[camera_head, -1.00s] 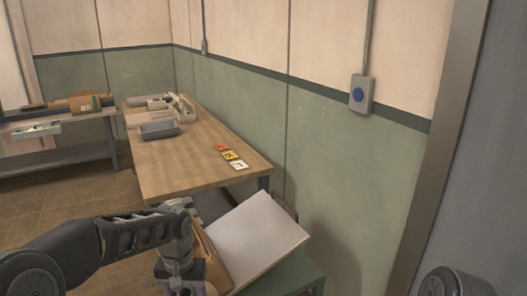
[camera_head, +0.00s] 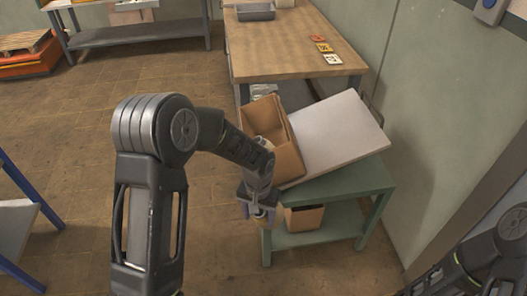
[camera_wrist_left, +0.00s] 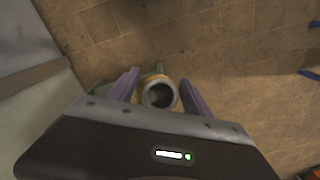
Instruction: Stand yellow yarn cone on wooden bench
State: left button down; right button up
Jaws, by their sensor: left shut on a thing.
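My left gripper (camera_head: 258,208) is low beside the green stand, in front of the open cardboard box. In the left wrist view its two purple fingers (camera_wrist_left: 160,88) are shut on the yellow yarn cone (camera_wrist_left: 158,91). The cone shows there as a yellowish ring with a dark hollow, seen end-on. In the head view the cone is mostly hidden by the gripper. The wooden bench (camera_head: 285,55) stands farther back, with its near part bare. Part of my right arm shows at the lower right; its gripper is out of view.
The open cardboard box (camera_head: 285,155) and a slanted white panel (camera_head: 335,135) rest on the green stand (camera_head: 350,182). Another box (camera_head: 303,220) is on its lower shelf.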

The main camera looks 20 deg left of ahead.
aim_at(271, 57)
jog(key=u, duration=1.7)
jog(key=i, duration=5.3)
jog(key=z, duration=5.25)
